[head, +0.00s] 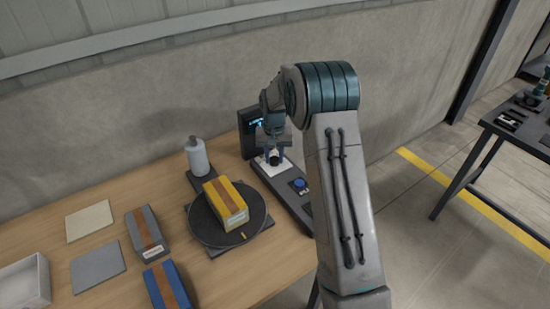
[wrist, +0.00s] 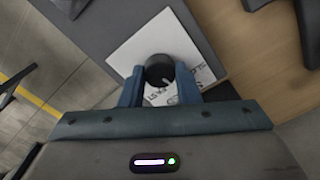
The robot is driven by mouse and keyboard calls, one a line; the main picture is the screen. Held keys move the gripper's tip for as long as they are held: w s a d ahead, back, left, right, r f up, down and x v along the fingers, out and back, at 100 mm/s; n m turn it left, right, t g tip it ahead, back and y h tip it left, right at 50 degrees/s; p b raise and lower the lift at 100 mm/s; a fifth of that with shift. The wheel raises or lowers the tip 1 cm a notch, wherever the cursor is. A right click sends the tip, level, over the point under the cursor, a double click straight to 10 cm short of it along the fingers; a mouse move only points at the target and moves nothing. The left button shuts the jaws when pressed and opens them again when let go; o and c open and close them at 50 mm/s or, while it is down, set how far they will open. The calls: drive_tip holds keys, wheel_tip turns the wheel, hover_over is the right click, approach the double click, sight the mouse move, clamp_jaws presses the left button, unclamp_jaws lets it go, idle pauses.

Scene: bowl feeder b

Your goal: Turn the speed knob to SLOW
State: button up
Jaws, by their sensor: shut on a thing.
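The speed knob (wrist: 159,66) is a dark round knob on a white label plate (wrist: 140,42). In the wrist view my gripper (wrist: 160,74) has its two blue fingers on either side of the knob, shut on it. A light pointer mark shows on the knob's lower right edge. Printed lettering on the plate is partly covered by the knob and right finger, and I cannot read it for certain. In the head view my gripper (head: 273,150) is over the white plate (head: 267,168) on the dark control panel, and the knob shows dark beneath it.
A blue button (head: 300,183) sits nearer on the same panel. A dark upright display (head: 249,130) stands behind it. Left of the panel, a round turntable (head: 208,232) carries a yellow box (head: 225,202). A pale cylinder (head: 197,157) stands behind the turntable. Other boxes lie farther left.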

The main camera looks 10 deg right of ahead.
sight(274, 159)
drive_tip(key=n, duration=0.6)
drive_tip(key=shift+w+r+b, duration=0.15)
drive_tip(key=shift+b, duration=0.25)
drive_tip(key=shift+n, duration=0.3)
drive_tip(key=o, duration=1)
drive_tip(key=shift+c, duration=0.2)
wheel_tip(274, 159, up, 14)
